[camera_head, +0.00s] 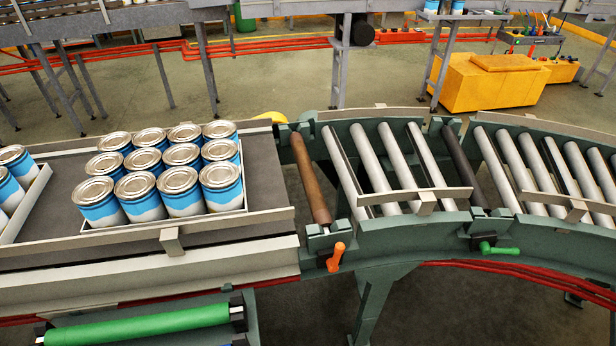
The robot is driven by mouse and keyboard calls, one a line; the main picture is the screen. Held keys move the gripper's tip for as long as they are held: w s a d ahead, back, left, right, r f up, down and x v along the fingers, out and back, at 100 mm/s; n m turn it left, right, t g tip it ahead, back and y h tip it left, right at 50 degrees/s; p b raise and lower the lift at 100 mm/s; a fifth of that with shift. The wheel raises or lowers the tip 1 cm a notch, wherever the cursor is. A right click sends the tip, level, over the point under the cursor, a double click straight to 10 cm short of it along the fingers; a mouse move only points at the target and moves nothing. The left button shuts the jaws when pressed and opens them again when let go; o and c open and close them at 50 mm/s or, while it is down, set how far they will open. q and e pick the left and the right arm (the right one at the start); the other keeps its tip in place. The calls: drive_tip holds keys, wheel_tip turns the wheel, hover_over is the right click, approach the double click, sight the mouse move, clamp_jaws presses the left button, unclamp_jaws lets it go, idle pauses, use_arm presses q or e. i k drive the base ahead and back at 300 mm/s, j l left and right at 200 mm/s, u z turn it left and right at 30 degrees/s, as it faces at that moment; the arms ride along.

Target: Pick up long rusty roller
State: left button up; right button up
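The long rusty roller (311,180) is brown and lies in a gap between the belt conveyor and the curved roller conveyor. Its near end sits in a green bracket with an orange handle (336,257); its far end is at the green frame at the back. Neither of my grippers shows in the head view.
A tray (165,226) of blue and white cans stands on the dark belt (262,170) left of the roller. Several grey rollers (371,160) and a dark roller (463,165) lie to the right. A green roller (140,325) rests at the lower left. A green handle (499,249) is on the frame.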

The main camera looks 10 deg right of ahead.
sight(321, 214)
drive_tip(key=i+l+u, duration=0.15)
drive_tip(key=l+u, duration=0.25)
drive_tip(key=l, duration=0.5)
drive_tip(key=l+u, duration=0.4)
drive_tip(key=l, duration=0.45)
